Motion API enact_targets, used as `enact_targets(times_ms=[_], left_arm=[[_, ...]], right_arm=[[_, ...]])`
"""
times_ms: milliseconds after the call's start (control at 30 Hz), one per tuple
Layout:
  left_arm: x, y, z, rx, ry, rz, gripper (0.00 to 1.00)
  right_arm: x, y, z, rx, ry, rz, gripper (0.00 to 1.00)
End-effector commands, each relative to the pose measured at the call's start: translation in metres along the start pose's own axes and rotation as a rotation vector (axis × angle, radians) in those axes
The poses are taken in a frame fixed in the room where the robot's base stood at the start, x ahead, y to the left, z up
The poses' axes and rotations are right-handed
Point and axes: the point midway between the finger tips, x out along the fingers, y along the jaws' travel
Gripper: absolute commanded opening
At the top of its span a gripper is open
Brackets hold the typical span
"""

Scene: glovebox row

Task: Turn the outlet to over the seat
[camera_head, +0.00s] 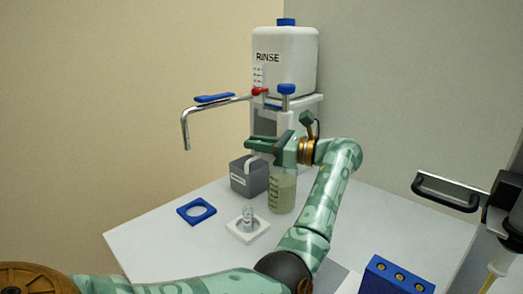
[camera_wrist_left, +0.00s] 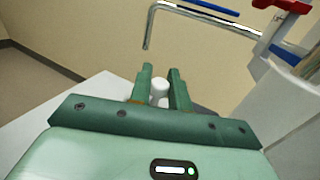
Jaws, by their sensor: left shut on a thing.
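A bent metal outlet pipe (camera_head: 215,107) runs left from the white RINSE tank (camera_head: 295,62), and its end hangs down at the left. A blue lever (camera_head: 214,98) lies along it and a red piece (camera_head: 260,91) sits at its root. The pipe (camera_wrist_left: 149,28) also shows ahead in the left wrist view. A blue square ring (camera_head: 197,211) and a white square base (camera_head: 240,234) with a small clear glass lie on the table; which is the seat I cannot tell. My left gripper (camera_head: 262,146) is below the tank, shut on a white piece (camera_wrist_left: 160,88), apart from the pipe.
A grey box (camera_head: 246,184) and a bottle of greenish liquid (camera_head: 283,194) stand close under my left gripper. A blue block with brass holes (camera_head: 397,278) is at the front right. A dark handle (camera_head: 447,191) sticks out at the right. The left table area is clear.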

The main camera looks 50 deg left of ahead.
Motion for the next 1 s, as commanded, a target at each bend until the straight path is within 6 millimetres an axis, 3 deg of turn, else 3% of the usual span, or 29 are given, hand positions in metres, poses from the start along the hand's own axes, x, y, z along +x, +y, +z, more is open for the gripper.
enact_targets(times_ms=[433,467,500,833,1000], left_arm=[[-0.001,0.0,0.0,0.0,0.001,0.007,0.0],[-0.001,0.0,0.0,-0.001,0.001,0.007,0.27],[-0.001,0.0,0.0,0.0,0.001,0.007,0.38],[-0.003,0.0,0.0,0.0,0.001,0.007,0.39],[-0.026,-0.001,0.001,0.002,0.002,0.004,0.39]], right_arm=[[0.001,0.002,-0.001,-0.003,0.0,0.003,0.36],[0.001,0.002,-0.001,-0.003,0.0,0.003,0.36],[0.001,0.002,-0.001,-0.003,0.0,0.003,0.36],[0.001,0.002,-0.001,-0.004,0.0,0.003,0.36],[0.0,0.002,-0.001,-0.003,0.0,0.003,0.36]])
